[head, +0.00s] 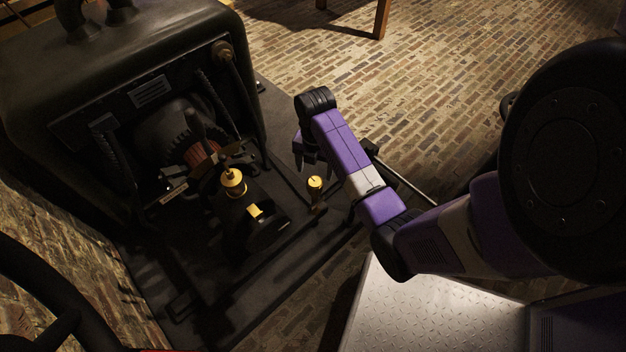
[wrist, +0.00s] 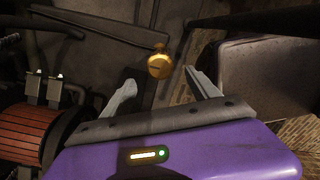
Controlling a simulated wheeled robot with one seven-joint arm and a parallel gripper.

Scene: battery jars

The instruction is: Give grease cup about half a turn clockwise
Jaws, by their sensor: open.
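Two brass caps show in the head view. One brass cap (head: 233,181) sits on top of the dark bearing housing. A smaller brass cap (head: 315,184) stands on a short stem to its right, by the machine's base edge. I cannot tell for sure which is the grease cup. My gripper (head: 311,162) is open and empty, just above and left of the smaller cap in the picture. In the wrist view a round brass cap (wrist: 159,66) with a dark mark shows beyond and between the spread fingertips of my gripper (wrist: 160,80). No contact is visible.
The big dark machine (head: 125,75) fills the left. Its copper commutator (wrist: 25,135) is close to the left of my gripper in the wrist view. A brass block (head: 255,211) sits low on the housing. Brick floor (head: 310,55) lies open behind.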

